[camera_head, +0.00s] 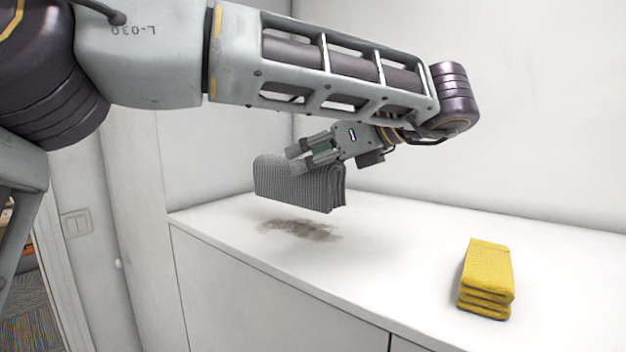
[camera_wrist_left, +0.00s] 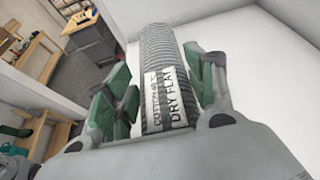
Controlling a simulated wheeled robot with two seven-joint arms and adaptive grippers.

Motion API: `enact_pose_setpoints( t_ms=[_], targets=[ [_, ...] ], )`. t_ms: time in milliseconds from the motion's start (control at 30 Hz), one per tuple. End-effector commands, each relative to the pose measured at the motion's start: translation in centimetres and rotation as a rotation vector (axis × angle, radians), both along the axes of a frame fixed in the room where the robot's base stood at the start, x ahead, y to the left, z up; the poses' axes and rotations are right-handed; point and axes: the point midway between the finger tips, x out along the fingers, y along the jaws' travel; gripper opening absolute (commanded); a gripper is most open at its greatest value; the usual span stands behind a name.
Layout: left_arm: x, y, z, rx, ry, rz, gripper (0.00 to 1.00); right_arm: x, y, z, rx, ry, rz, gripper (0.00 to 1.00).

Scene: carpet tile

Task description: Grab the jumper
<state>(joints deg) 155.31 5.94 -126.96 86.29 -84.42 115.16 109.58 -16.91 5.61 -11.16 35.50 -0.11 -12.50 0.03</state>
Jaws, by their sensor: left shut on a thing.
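A grey ribbed, folded jumper (camera_head: 282,186) hangs in my left gripper (camera_head: 305,158) above the white counter in the head view. The gripper is shut on it near its upper right part. In the left wrist view the jumper (camera_wrist_left: 160,60) lies between the green-padded fingers of the left gripper (camera_wrist_left: 158,88). A white label on it reads "COTTON" and "DRY FLAT". The jumper appears clear of the counter, with a darker patch on the surface below it. My right gripper is in neither view.
A yellow folded cloth stack (camera_head: 486,278) lies on the white counter (camera_head: 400,250) to the right. White walls stand behind and to the left of the counter. The counter between jumper and yellow stack is clear. The wrist view shows wooden furniture (camera_wrist_left: 90,40) in the distance.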

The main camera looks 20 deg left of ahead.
Motion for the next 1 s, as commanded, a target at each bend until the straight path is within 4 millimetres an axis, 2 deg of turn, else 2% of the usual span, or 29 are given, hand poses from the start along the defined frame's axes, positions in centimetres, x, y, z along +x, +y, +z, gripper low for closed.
enact_pose_setpoints(
  t_ms=[100, 333, 1000],
  targets=[
    [0.0, 0.0, 1.7, 0.0, -0.003, 0.0, 0.21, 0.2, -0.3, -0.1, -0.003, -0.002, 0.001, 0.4],
    [0.0, 0.0, 3.5, 0.0, -0.002, 0.0, 0.21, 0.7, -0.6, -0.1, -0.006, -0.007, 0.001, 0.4],
    [0.0, 0.0, 3.8, 0.0, 0.0, 0.0, 0.21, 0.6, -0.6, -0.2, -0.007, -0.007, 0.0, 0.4]
  ],
)
